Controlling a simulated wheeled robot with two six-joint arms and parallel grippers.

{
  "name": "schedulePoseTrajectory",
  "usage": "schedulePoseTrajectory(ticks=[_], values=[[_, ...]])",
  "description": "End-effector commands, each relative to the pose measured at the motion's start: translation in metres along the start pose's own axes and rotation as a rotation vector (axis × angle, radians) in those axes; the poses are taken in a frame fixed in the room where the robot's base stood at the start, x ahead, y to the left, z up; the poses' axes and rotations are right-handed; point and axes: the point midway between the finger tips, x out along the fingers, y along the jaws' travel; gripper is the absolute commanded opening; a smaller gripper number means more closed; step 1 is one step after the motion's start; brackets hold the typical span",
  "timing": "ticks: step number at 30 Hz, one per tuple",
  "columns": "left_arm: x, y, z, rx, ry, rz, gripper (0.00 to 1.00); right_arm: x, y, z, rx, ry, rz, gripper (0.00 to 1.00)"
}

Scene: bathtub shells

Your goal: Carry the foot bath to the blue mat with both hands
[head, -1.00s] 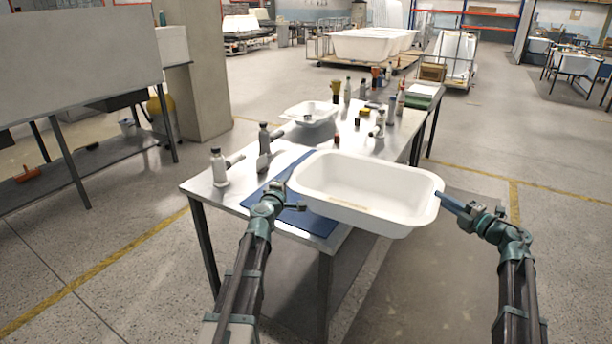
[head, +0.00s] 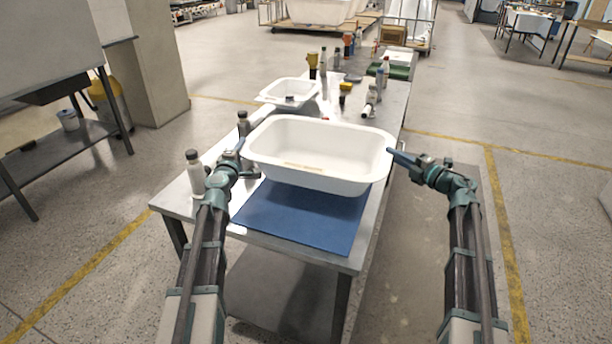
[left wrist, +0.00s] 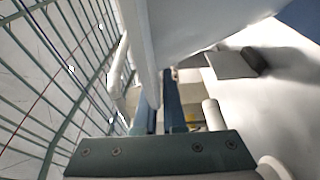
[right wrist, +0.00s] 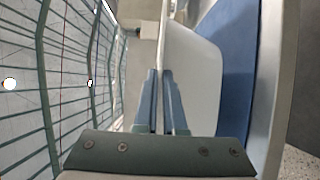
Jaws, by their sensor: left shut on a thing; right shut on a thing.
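The foot bath (head: 318,180) is a white, rounded rectangular basin in the middle of the head view. It is held roughly level above the far part of the blue mat (head: 300,218), which lies on the near end of the metal table. My left gripper (head: 238,152) is shut on the bath's left rim; the left wrist view shows the fingers (left wrist: 165,108) at the white wall. My right gripper (head: 398,158) is shut on the right rim; the right wrist view shows its fingers (right wrist: 160,95) around the rim. The part of the mat behind the bath is hidden.
A smaller white basin (head: 288,92) stands on the table behind the bath. Several more bottles and brushes stand further back. The near end of the mat is bare.

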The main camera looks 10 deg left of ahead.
Motion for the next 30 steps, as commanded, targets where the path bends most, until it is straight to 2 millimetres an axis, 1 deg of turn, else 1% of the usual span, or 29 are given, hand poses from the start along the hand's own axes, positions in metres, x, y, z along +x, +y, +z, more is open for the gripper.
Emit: schedulePoseTrajectory(ticks=[17,23,30], values=[[0.0,-0.002,-0.001,0.0,0.003,0.0,0.0,-0.001,-0.002,0.001,0.001,-0.003,0.002,0.0],[0.0,-0.008,-0.001,0.0,0.003,0.0,0.0,-0.001,-0.008,0.001,0.001,-0.003,0.002,0.0],[0.0,-0.02,-0.001,0.0,0.003,0.0,0.0,-0.001,-0.02,0.001,0.001,-0.003,0.002,0.0]])
